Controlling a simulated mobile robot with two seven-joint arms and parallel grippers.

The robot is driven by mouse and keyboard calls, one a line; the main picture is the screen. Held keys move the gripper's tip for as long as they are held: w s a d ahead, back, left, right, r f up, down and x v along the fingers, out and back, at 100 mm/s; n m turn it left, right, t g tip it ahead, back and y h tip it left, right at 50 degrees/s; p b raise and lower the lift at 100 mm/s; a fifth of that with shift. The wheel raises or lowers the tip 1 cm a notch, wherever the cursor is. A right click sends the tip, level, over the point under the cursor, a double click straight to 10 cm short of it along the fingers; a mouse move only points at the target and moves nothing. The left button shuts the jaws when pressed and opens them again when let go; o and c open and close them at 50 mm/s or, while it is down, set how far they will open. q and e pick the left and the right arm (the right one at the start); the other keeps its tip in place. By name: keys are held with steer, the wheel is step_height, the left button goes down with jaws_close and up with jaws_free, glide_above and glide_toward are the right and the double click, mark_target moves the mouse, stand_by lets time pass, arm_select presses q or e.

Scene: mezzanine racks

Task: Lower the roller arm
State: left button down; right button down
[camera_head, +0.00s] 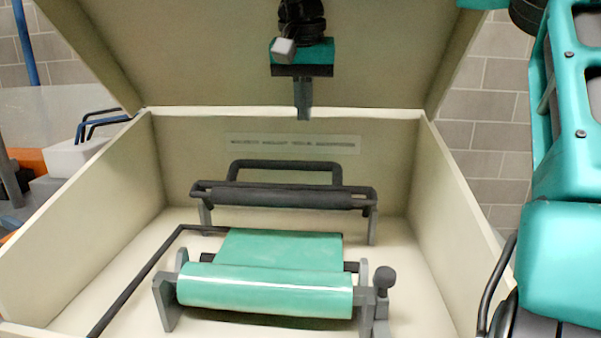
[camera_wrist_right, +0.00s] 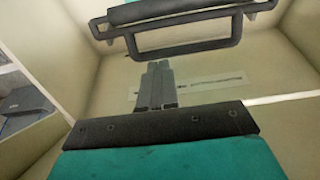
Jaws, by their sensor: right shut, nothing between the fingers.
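The roller arm (camera_head: 285,197), a dark bar frame with a thick roller and a handle loop (camera_head: 285,165), stands on grey posts in the back half of an open cream box. It also shows at the top of the right wrist view (camera_wrist_right: 190,35). In front of it lies a glossy teal roll (camera_head: 265,290) between grey brackets, with a teal sheet (camera_head: 280,250) behind it. My right gripper (camera_head: 303,115) hangs above the handle, fingers down, shut and empty; its fingers (camera_wrist_right: 155,85) show together in the wrist view, apart from the handle. My left gripper is not in view.
The box's raised lid (camera_head: 190,50) stands behind my gripper, and its side walls (camera_head: 90,240) flank the mechanism. A dark rod (camera_head: 140,280) runs along the left. A grey post with a dark knob (camera_head: 384,280) stands right of the roll. The space between gripper and handle is clear.

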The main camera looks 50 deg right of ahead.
glide_above(304, 168)
steer(key=s+a, duration=0.3)
steer(key=a, duration=0.1)
step_height(304, 168, down, 9)
steer(key=f, duration=0.1)
steer(key=s+f+b, duration=0.1)
steer(key=f, duration=0.1)
steer(key=shift+a+f, duration=0.1)
steer(key=shift+a, duration=0.1)
steer(key=shift+s+a+f, duration=0.2)
steer(key=shift+f, duration=0.25)
